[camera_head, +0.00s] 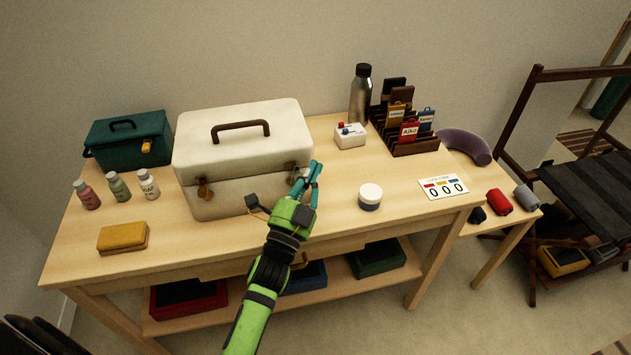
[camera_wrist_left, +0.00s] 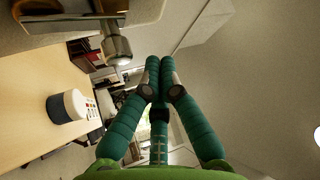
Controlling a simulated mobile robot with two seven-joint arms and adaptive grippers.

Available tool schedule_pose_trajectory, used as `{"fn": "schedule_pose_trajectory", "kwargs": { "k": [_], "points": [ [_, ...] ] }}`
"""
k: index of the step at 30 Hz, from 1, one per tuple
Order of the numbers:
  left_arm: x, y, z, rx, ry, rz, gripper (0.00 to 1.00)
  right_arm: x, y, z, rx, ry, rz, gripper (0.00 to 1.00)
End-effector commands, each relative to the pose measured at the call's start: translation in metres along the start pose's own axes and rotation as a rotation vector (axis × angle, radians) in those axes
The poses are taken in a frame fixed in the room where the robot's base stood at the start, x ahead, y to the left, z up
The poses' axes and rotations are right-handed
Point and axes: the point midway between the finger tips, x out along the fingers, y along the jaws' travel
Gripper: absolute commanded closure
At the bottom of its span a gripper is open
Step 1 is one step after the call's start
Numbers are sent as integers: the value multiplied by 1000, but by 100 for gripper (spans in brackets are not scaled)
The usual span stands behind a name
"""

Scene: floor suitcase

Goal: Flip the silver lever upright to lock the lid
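A cream case (camera_head: 243,150) with a brown handle stands on the table with its lid down. A brass-coloured latch (camera_head: 204,189) hangs on its front left. Another latch at its front right (camera_head: 294,173) is partly hidden by my left gripper. In the left wrist view a silver, rounded metal piece (camera_wrist_left: 117,48) sticks out from the case, to the left of the fingertips; I cannot tell surely whether it is the lever. My left gripper (camera_head: 310,176) is at the case's front right corner. In the left wrist view its teal fingertips (camera_wrist_left: 159,68) meet with nothing between them.
A white-lidded jar (camera_head: 370,197) stands right of my gripper. A white box with buttons (camera_head: 350,135), a metal bottle (camera_head: 361,93) and a card rack (camera_head: 415,147) are behind it. A yellow block (camera_head: 122,237), several small bottles and a green box (camera_head: 130,140) are left.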

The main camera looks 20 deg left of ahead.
Motion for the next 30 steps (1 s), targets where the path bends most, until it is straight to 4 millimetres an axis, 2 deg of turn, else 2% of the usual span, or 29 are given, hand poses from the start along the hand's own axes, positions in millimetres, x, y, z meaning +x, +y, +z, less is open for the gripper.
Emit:
{"fn": "schedule_pose_trajectory", "kwargs": {
  "k": [1,3,6,9,16,21,30],
  "points": [
    [9,-8,-3,0,2,-3,100,-8,1,-1,0,0,1,22],
    [-10,-1,1,0,-3,4,100,0,6,2,-3,-3,8,22],
    [-31,-1,1,-2,-3,4,100,4,19,4,-8,-5,24,22],
    [-51,-2,1,-1,-2,2,100,8,24,6,-9,-7,30,22],
    [-85,-3,0,-1,-1,1,100,15,0,1,0,0,1,22],
    [-94,-5,-1,-1,0,-1,100,16,-2,1,-1,0,-2,22],
    [-94,-5,-1,-1,1,-1,100,16,5,2,-4,-1,6,22]
  ]
}}
